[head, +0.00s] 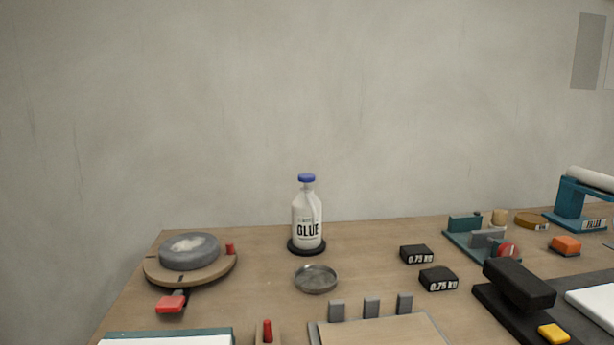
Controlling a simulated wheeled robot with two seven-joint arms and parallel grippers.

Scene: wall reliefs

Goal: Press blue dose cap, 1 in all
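The blue dose cap (307,178) sits on top of a white glue bottle (308,222). The bottle stands upright on a round black base (306,246) near the back edge of the table, left of the middle. A shallow round grey dish (316,279) lies just in front of the bottle. Nothing covers the cap or the bottle. Neither of my grippers shows in the head view.
The wooden table (262,300) holds a turntable with a grey disc (190,252) at left. Two black weights (417,254) lie right of the dish. A teal fixture (466,236) and a black device (520,284) stand at right.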

